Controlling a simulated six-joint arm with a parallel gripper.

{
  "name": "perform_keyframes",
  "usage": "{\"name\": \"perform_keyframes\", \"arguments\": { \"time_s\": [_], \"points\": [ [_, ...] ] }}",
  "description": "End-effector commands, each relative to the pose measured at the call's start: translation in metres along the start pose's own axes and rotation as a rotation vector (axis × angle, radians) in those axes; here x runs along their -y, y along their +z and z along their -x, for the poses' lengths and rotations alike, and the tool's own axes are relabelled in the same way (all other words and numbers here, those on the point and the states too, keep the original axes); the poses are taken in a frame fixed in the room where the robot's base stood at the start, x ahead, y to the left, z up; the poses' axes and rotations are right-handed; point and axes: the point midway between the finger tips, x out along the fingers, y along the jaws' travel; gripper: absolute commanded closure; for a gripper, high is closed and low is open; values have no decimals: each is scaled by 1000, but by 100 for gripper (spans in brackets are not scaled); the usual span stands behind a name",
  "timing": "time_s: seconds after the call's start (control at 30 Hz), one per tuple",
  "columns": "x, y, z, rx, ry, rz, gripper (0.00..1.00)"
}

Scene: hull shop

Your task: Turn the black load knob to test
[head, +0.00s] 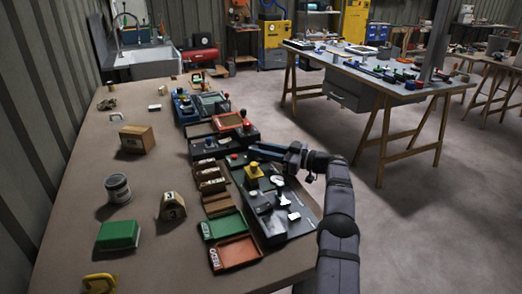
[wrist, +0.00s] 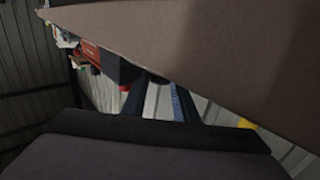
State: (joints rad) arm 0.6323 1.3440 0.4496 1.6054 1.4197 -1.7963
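A long dark grey control panel (head: 300,222) lies on the bench below my gripper. It carries a yellow knob on a yellow base (head: 253,171), a red button (head: 234,157) and several white-marked dark controls. A small black control (head: 264,208) sits on its nearer half; I cannot tell whether this is the load knob, and its label is too small to read. My gripper (head: 256,151) is above the panel's far end, pointing left, apart from the controls and empty. In the wrist view its two blue fingers (wrist: 165,103) stand apart with a pale gap between them.
Other panels (head: 235,121) stand farther along the bench (head: 85,185). Small wooden trays, a green tray (head: 224,225) and an orange tray (head: 236,252) line the panel's left side. A can (head: 118,188), tape measure (head: 172,207) and green box (head: 119,235) stand farther left.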

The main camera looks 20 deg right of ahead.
Motion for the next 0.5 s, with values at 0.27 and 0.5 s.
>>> {"name": "perform_keyframes", "arguments": {
  "time_s": [0.27, 0.5],
  "points": [
    [0, 1, 0, 0, 2, 0, 95],
    [-3, 0, -2, -7, 47, 3, 95]
  ]
}}
